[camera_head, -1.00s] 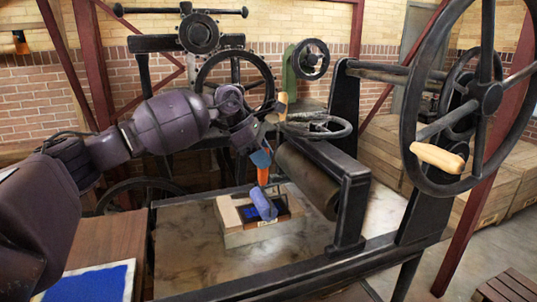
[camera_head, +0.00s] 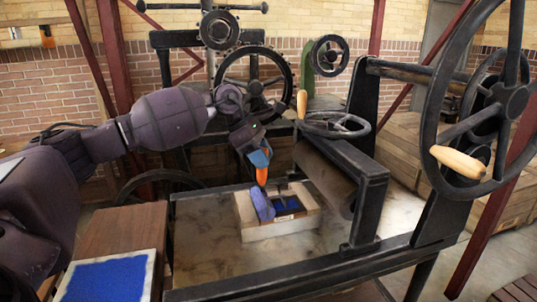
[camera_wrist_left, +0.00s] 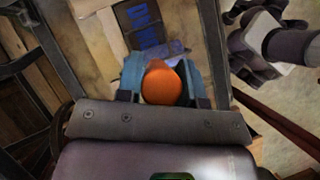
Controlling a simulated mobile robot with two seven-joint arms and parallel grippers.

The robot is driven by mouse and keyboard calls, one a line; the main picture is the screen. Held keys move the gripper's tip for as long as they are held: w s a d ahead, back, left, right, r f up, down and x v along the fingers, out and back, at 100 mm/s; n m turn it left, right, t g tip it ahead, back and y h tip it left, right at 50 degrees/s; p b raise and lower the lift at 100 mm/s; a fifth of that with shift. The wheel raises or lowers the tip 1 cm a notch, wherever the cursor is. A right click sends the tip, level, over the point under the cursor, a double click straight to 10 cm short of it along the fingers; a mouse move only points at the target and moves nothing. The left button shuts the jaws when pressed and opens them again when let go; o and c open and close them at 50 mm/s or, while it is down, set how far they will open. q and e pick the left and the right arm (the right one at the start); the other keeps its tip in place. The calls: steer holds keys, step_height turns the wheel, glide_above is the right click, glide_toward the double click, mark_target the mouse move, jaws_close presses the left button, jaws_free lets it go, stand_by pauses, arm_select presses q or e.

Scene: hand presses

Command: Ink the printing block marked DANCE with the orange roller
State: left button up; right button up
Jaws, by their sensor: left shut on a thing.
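My left gripper (camera_head: 257,156) is shut on the handle of the orange roller (camera_head: 262,177). The roller's blue-stained drum (camera_head: 262,206) is low at the left part of the printing block (camera_head: 287,203); I cannot tell whether it touches. The block lies inside a pale wooden frame (camera_head: 278,231) on the press bed. Blue ink shows on the block to the right of the drum. In the left wrist view the roller's orange handle end (camera_wrist_left: 162,84) sits between the blue fingers, and blue letters show on the dark block (camera_wrist_left: 143,22), partly hidden.
The press bed (camera_head: 205,240) is bare around the frame. A blue ink slab (camera_head: 108,280) lies on a wooden table (camera_head: 125,232) at the lower left.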

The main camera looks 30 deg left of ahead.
arm_select(q)
steer(key=shift+s, duration=0.1)
steer(key=shift+r, duration=0.2)
steer(key=shift+r+p, duration=0.45)
steer(key=shift+r, duration=0.65)
steer(key=shift+r+p, duration=0.45)
steer(key=shift+r, duration=0.9)
